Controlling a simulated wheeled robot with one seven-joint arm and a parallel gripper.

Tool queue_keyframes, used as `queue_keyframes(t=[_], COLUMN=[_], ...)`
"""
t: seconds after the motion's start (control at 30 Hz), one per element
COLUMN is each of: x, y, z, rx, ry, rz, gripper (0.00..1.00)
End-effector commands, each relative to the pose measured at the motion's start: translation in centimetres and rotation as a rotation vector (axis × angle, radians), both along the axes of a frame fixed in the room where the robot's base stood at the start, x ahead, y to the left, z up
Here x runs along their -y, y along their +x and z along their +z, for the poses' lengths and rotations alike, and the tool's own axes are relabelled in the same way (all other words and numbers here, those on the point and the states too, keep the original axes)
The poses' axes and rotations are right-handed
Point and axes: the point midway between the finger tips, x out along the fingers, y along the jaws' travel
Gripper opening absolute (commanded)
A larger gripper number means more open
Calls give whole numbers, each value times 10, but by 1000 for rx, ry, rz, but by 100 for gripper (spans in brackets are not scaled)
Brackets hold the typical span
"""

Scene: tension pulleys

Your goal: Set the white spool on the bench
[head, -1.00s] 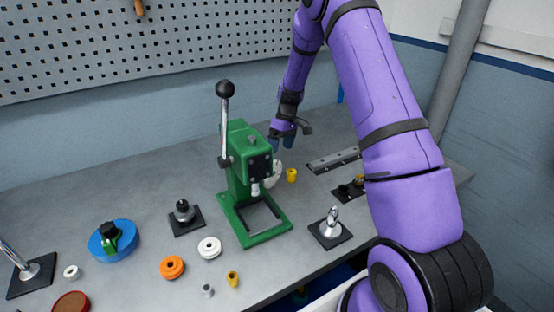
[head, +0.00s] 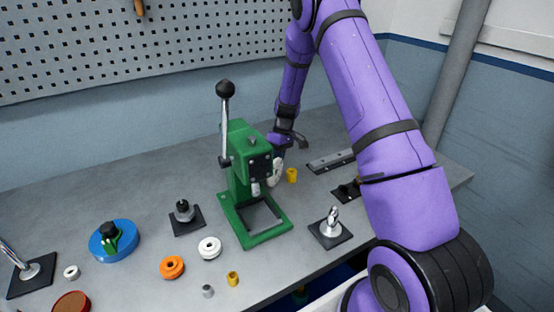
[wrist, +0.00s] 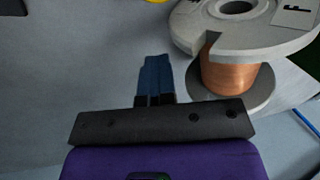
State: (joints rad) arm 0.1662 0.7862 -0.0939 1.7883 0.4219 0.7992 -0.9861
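A white-flanged spool (wrist: 250,35) wound with copper wire fills the upper right of the wrist view, with a letter F on its top flange. In the head view a pale, narrow piece of it (head: 277,172) shows behind the green press, below my gripper (head: 279,147). In the wrist view my blue fingers (wrist: 156,80) look closed together, just left of the spool, with a gap between and nothing visible in them. Whether the spool rests on the bench (head: 140,190) is not clear. A smaller white grooved wheel (head: 209,248) lies flat on the bench in front.
The green press (head: 248,180) with its upright lever stands left of my gripper. A yellow bushing (head: 292,175) and a slotted rail (head: 332,160) are to the right. A post on a black base (head: 331,228), an orange wheel (head: 172,267) and a blue disc (head: 114,241) stand nearer.

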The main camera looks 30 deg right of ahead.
Motion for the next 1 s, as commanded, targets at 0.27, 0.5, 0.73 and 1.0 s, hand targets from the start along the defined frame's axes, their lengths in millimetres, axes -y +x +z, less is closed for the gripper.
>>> queue_keyframes(t=[0.27, 0.5, 0.73, 1.0], x=[0, 0, 0, 1], y=[0, 0, 0, 1], z=[0, 0, 0, 4], rx=[0, 0, 0, 1], ry=[0, 0, 0, -1], rz=[0, 0, 0, 0], gripper=[23, 78, 89, 89])
